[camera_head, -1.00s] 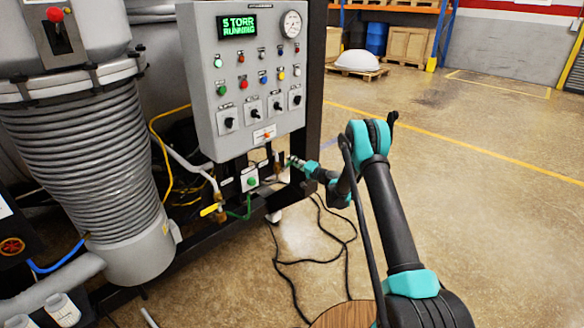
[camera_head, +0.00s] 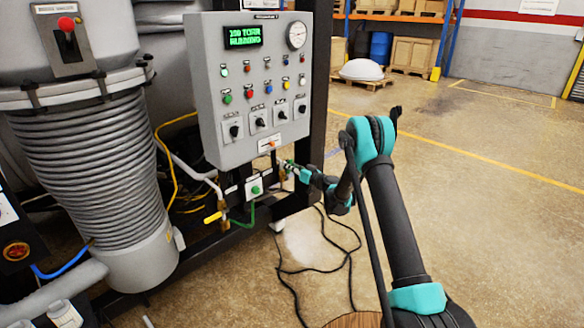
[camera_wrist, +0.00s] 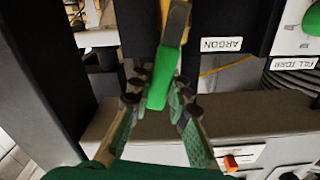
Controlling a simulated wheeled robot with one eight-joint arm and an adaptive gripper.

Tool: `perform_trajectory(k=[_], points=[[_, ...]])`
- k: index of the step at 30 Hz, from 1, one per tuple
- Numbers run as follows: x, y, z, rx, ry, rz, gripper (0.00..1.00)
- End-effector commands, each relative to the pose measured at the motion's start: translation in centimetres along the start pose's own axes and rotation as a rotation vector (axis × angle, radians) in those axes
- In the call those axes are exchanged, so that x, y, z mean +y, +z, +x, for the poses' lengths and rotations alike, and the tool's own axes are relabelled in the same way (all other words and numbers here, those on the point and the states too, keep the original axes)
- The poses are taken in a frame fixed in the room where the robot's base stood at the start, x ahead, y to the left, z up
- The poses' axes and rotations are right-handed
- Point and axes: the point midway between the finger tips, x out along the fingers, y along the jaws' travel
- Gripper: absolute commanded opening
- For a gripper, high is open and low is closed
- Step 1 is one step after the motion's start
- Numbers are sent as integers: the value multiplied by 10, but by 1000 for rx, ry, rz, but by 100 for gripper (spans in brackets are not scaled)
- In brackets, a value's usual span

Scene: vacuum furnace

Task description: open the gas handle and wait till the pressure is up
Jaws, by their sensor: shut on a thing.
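The gas handle (camera_wrist: 162,80) is a green lever on a brass-coloured stem, beside a label reading ARGON, in the wrist view. My gripper (camera_wrist: 160,100) is shut on it, with one finger on each side. In the head view my gripper (camera_head: 290,168) is below the right side of the grey control panel (camera_head: 215,140), and the handle is mostly hidden there. The green display (camera_head: 243,36) shows a three-digit number, hard to read exactly, with TORR and RUNNING. The round pressure gauge (camera_head: 296,35) is at the panel's top right; its needle is too small to read.
A yellow-handled valve (camera_head: 213,217) and a box with a green button (camera_head: 255,188) are left of my gripper. A dark frame post (camera_head: 318,100) stands close behind. Black cables (camera_head: 305,265) lie on the floor; the floor to the right is clear.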

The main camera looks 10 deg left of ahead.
Motion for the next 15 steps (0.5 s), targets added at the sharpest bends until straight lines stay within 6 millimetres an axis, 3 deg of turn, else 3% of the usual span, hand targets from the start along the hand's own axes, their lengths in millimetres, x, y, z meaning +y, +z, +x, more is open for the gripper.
perform_trajectory(k=[15], points=[[-18,4,-2,-1,0,-261,0]])
